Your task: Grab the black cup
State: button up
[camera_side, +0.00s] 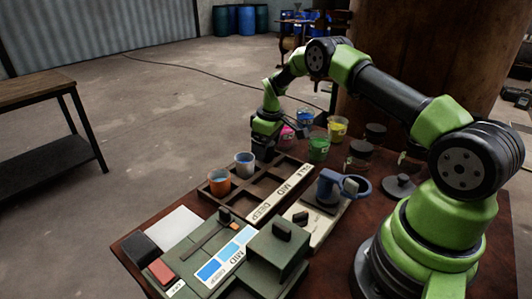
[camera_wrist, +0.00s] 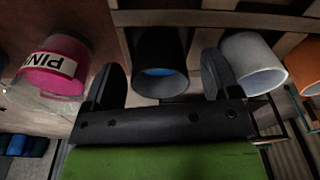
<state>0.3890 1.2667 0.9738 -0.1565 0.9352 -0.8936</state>
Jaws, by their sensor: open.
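The black cup (camera_wrist: 160,50) is in the wrist view, between the two fingers of my gripper (camera_wrist: 162,85), with blue showing inside its mouth. My gripper is open, with one finger on each side of the cup and a visible gap on both sides. In the side view my gripper (camera_side: 264,150) points down at the back edge of the wooden divided tray (camera_side: 293,201). There I cannot separate the black cup from the dark fingers.
A white cup (camera_wrist: 254,62) and an orange cup (camera_wrist: 304,72) stand close by on one side; a pink vat (camera_wrist: 58,62) is on the other. Green (camera_side: 318,149) and yellow (camera_side: 337,128) vats stand behind. A blue-handled device (camera_side: 340,186) and a green machine (camera_side: 265,262) are nearer the front.

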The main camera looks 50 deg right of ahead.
jog(key=c, duration=1)
